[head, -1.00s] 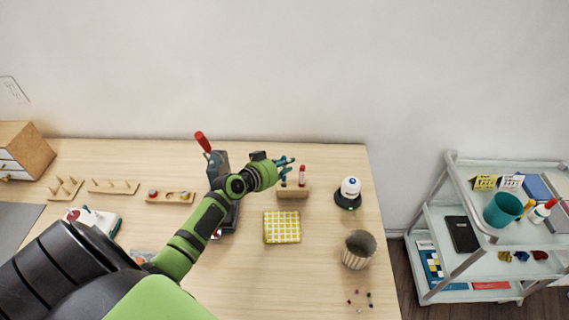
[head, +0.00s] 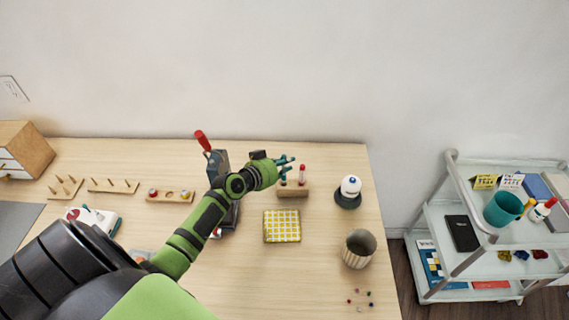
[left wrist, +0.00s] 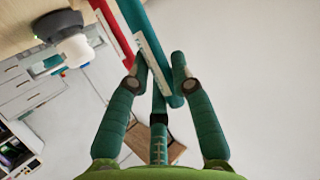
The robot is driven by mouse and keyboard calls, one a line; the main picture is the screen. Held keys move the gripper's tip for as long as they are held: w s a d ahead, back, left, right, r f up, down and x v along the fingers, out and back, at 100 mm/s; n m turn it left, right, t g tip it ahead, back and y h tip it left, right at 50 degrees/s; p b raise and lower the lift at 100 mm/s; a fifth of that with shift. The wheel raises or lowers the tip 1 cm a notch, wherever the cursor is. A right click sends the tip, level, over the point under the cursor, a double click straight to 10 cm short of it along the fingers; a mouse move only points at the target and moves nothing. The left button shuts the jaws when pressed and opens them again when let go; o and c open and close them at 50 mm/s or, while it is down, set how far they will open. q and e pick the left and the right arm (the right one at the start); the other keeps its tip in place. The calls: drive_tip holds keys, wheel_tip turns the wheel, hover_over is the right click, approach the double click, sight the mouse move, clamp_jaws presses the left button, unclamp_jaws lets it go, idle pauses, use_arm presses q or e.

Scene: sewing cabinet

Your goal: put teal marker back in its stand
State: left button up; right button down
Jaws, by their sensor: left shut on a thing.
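The stand is a small wooden block (head: 293,193) at the back of the table in the head view. A red marker (head: 302,174) stands upright in it, and shows beside the teal one in the left wrist view (left wrist: 112,32). My left gripper (head: 286,164) is just above the stand's left part. In the left wrist view my left gripper (left wrist: 160,72) is shut on the teal marker (left wrist: 138,25), which has a white label. The marker's far end is out of that frame. I cannot tell whether it touches the stand. My right gripper is not in view.
A white bottle in a dark holder (head: 348,191) stands right of the stand. A yellow checked cloth or pad (head: 282,226) lies in front, with a ribbed cup (head: 358,249) to its right. A red-topped dark device (head: 219,163) stands left, behind my arm.

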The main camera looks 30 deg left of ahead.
sight(284, 180)
use_arm(q)
drive_tip(key=shift+f+b, duration=0.8)
drive_tip(key=shift+b, duration=0.35)
idle(2.7)
drive_tip(key=shift+f+b, duration=1.2)
drive_tip(key=shift+b, duration=0.05)
idle(1.5)
drive_tip(key=o, duration=0.9)
drive_tip(key=shift+c, duration=0.2)
drive_tip(key=shift+s, duration=0.1)
drive_tip(key=v, duration=1.2)
